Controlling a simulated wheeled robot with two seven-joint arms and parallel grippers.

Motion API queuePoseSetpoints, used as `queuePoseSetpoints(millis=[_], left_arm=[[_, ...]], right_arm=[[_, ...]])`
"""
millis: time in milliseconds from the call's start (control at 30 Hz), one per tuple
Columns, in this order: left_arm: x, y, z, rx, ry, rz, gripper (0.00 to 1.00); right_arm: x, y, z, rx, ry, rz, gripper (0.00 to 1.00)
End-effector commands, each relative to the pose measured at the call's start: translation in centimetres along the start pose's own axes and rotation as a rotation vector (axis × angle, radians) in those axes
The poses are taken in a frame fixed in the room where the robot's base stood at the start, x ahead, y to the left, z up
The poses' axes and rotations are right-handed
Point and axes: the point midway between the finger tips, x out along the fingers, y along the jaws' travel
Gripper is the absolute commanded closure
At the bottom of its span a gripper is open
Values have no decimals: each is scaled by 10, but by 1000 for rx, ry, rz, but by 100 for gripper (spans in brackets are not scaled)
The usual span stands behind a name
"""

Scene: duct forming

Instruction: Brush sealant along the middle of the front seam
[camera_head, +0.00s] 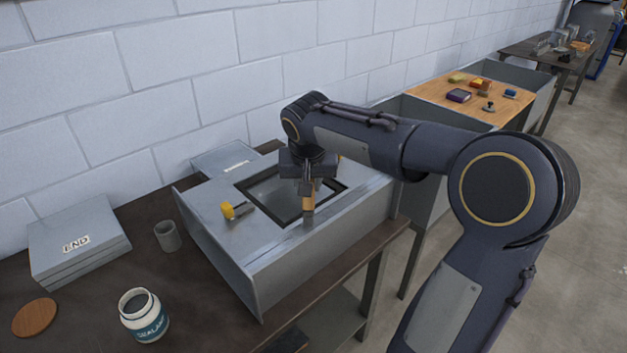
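The grey sheet-metal duct (222,262) lies on the dark workbench, with a dark-rimmed square opening in its top. Its front seam (345,213) runs along the top near the front edge. My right gripper (308,180) comes in from the right and points down at the opening's front rim. It is shut on a brush (308,203) with a tan handle, held upright. The brush's lower end is at the strip between opening and front seam; I cannot tell whether it touches. An open jar labelled SEALANT (144,316) stands at the bench's front left. My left gripper is not in view.
A yellow-ended tool (230,210) lies on the duct left of the opening. A grey cup (167,236), stacked panels marked END (80,238) and a round brown disc (35,317) are on the left. Another labelled panel (222,157) lies behind, near the block wall.

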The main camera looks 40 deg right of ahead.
Motion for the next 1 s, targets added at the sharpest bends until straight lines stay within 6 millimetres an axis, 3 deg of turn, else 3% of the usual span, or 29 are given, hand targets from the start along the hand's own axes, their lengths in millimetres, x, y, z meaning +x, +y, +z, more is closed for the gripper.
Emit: queuePoseSetpoints(millis=[467, 1000], left_arm=[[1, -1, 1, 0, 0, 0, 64], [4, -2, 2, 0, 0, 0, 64]], right_arm=[[-1, -5, 5, -1, -1, 0, 100], [-10, -26, 20, 1, 0, 0, 100]])
